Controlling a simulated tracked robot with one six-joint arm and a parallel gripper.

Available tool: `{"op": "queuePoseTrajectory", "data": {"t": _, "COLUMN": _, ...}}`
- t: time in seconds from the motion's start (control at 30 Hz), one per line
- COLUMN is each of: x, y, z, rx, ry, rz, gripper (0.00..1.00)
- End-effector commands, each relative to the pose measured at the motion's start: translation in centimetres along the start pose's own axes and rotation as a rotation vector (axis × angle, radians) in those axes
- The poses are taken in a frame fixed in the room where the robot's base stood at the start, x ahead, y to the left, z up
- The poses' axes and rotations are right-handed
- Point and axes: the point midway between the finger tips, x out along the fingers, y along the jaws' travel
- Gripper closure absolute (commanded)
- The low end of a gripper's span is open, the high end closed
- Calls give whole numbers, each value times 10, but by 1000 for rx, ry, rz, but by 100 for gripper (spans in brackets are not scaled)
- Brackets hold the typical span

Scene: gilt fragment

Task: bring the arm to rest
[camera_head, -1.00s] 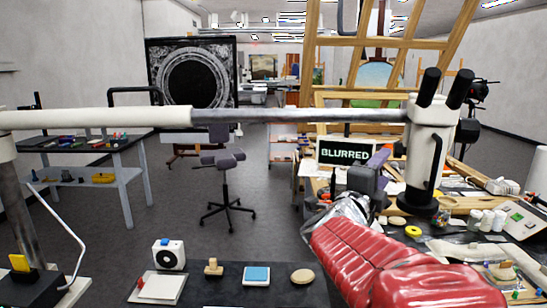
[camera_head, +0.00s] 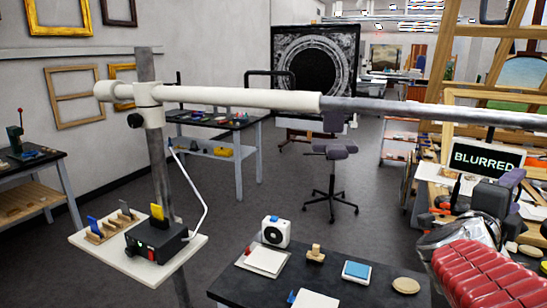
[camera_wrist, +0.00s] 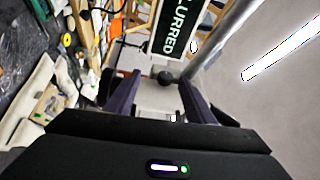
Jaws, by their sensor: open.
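My arm, in a red padded sleeve (camera_head: 490,272) with a silvery crumpled cuff, reaches in from the lower right of the head view. My gripper (camera_head: 506,186) shows at its end, in front of the cluttered workbench and just below a black sign reading BLURRED (camera_head: 487,157). In the wrist view my gripper (camera_wrist: 160,92) has its two purple-grey fingers apart, with nothing held between them. The sign also shows beyond the fingers in the wrist view (camera_wrist: 176,28).
A long boom (camera_head: 240,97) on a post crosses the head view. A dark table (camera_head: 330,278) with small items stands in front. A small shelf (camera_head: 160,268) holds a black box. A wheeled stool (camera_head: 331,178) stands on open floor. A wooden easel frame rises at right.

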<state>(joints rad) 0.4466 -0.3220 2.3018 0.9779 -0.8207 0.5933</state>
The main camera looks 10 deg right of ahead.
Motion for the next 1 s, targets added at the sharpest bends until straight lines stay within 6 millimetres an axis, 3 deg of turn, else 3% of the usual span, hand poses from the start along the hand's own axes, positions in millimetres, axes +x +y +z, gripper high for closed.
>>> {"op": "queuePoseTrajectory", "data": {"t": 0.27, "x": -19, "y": 39, "z": 75, "rx": -255, "ry": -329, "rz": 97, "gripper": 51}}
{"op": "queuePoseTrajectory", "data": {"t": 0.47, "x": -61, "y": 69, "z": 123, "rx": -464, "ry": -595, "rz": 138, "gripper": 51}}
{"op": "queuePoseTrajectory", "data": {"t": 0.6, "x": -100, "y": 90, "z": 148, "rx": -617, "ry": -783, "rz": 153, "gripper": 51}}
{"op": "queuePoseTrajectory", "data": {"t": 0.8, "x": -168, "y": 122, "z": 166, "rx": -849, "ry": -1049, "rz": 161, "gripper": 51}}
{"op": "queuePoseTrajectory", "data": {"t": 1.0, "x": -238, "y": 154, "z": 160, "rx": -1099, "ry": -1301, "rz": 157, "gripper": 51}}
